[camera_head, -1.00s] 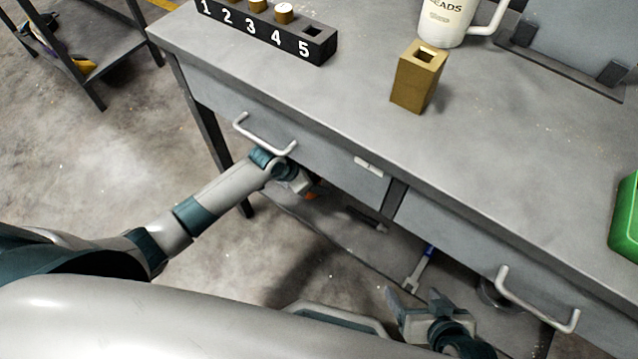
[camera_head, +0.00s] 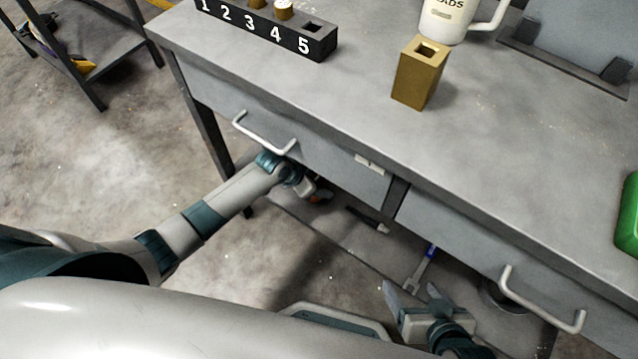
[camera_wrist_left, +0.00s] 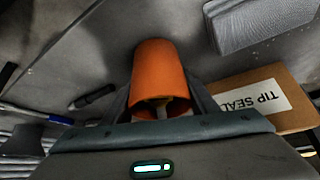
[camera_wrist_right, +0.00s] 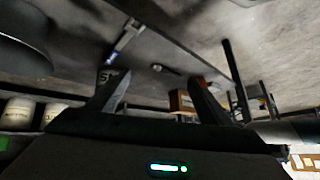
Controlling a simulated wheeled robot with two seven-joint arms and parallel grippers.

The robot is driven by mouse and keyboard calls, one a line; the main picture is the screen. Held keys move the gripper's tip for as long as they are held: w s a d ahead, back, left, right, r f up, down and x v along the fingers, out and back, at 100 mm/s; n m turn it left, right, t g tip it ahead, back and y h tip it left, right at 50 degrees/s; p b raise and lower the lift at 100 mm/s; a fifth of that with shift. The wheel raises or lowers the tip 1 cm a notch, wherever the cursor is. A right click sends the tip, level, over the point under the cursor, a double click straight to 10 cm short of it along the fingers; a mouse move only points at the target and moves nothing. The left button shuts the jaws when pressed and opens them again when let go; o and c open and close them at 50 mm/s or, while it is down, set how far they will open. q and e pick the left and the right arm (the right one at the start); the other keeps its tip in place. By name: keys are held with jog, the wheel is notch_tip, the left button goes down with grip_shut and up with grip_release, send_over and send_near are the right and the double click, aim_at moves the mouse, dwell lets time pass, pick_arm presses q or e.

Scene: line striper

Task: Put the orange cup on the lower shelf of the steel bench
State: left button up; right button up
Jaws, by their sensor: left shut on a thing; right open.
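The orange cup (camera_wrist_left: 160,75) is between the fingers of my left gripper (camera_wrist_left: 160,100) in the left wrist view. My left gripper (camera_head: 307,189) is shut on it, below the left drawer of the steel bench (camera_head: 300,85). My right gripper (camera_head: 412,290) is open and empty, in front of the right drawer.
A dark tool (camera_head: 368,220) and a blue-handled tool (camera_head: 420,266) lie on the shelf. A cardboard box marked TIP SEAL (camera_wrist_left: 225,93) is right of the cup in the left wrist view. Drawer handles (camera_head: 262,135) (camera_head: 540,305) stick out above.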

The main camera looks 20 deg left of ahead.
pick_arm(q)
jog(key=shift+f, duration=0.1)
pick_arm(e)
jog(key=shift+f, duration=0.1)
pick_arm(q)
jog(key=o, duration=1.1)
pick_arm(e)
jog(key=shift+w+a, duration=0.1)
pick_arm(q)
jog(key=shift+s+a+r, duration=0.2)
jog(key=shift+a+r, duration=0.05)
jog(key=shift+r, duration=0.3)
jog(key=p+v, duration=0.3)
jog(key=v, duration=0.8)
jog(key=shift+d, duration=0.1)
pick_arm(e)
jog(key=d, duration=0.1)
jog(key=s+d+g+h, duration=0.1)
jog(key=s+d+g, duration=0.1)
jog(key=shift+d+f, duration=0.3)
jog(key=shift+f, duration=0.1)
